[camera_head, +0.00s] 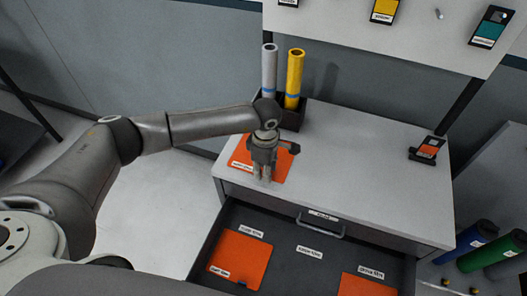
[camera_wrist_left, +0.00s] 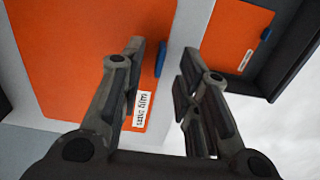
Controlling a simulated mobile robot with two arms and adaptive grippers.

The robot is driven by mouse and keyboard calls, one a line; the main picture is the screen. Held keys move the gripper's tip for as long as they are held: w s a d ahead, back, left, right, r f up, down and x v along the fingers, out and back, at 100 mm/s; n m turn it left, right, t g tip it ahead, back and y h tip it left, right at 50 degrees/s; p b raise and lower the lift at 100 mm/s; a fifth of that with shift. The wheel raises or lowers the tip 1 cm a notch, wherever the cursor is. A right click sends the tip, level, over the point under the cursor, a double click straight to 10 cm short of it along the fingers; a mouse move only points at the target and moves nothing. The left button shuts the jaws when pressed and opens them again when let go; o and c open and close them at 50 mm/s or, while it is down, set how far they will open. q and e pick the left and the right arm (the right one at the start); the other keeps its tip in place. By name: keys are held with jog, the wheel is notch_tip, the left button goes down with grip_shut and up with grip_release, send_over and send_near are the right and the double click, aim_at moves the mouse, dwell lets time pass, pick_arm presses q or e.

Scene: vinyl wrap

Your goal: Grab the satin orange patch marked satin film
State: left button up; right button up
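An orange patch (camera_head: 277,170) lies flat on the cabinet top, partly hidden by my left gripper (camera_head: 263,178). In the left wrist view this patch (camera_wrist_left: 75,50) is large, with a white label that seems to read satin film and a small blue tab at its edge. My left gripper (camera_wrist_left: 160,80) is open and empty, over the patch's tab edge and pointing down. I cannot tell whether the fingers touch it. My right gripper is not in view.
An open drawer (camera_head: 208,238) holds an orange patch at left (camera_head: 240,262) and another at right (camera_head: 366,287). A dark holder with a grey roll (camera_head: 269,72) and a yellow roll (camera_head: 294,75) stands behind. A small stand with an orange sample (camera_head: 428,148) sits right. The cabinet top's middle is clear.

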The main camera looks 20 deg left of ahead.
pick_arm(q)
jog(key=shift+w+f, duration=0.1)
jog(key=shift+f, duration=0.35)
grip_shut()
jog(key=shift+r, duration=0.15)
